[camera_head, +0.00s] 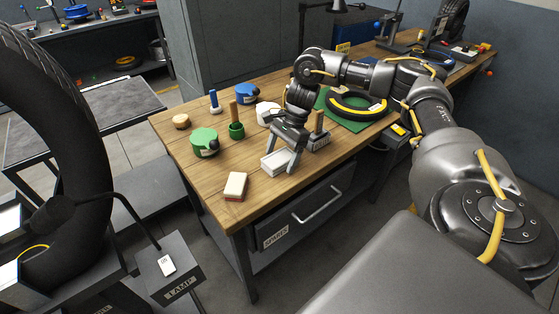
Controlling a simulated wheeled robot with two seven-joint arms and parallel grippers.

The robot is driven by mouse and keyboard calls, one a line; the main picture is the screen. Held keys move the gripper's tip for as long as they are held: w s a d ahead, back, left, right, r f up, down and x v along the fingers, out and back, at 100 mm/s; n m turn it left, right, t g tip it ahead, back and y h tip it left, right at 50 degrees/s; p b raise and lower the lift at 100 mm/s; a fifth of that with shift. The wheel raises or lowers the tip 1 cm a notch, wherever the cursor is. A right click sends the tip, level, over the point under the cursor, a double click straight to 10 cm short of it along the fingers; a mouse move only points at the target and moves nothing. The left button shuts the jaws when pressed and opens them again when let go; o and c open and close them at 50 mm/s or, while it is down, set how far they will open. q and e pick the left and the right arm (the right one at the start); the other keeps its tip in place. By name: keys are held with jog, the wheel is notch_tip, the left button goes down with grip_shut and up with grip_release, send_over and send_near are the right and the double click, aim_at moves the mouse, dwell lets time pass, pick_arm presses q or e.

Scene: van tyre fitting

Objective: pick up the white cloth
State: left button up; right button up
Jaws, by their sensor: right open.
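A white folded cloth (271,164) lies on the wooden workbench, near its front edge. My right gripper (280,161) points down over it from the back right. Its two fingers are spread apart, one towards the far side of the cloth and one towards the near right side. The fingers hide part of the cloth, and I cannot tell whether they touch it. My left gripper is not in view.
A blue case (247,93) and white item (267,112) stand behind.

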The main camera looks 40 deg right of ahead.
jog(key=shift+f, duration=0.2)
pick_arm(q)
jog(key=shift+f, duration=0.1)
pick_arm(e)
jog(key=c, duration=1.1)
jog(key=shift+o, duration=0.2)
jog(key=shift+r, duration=0.1)
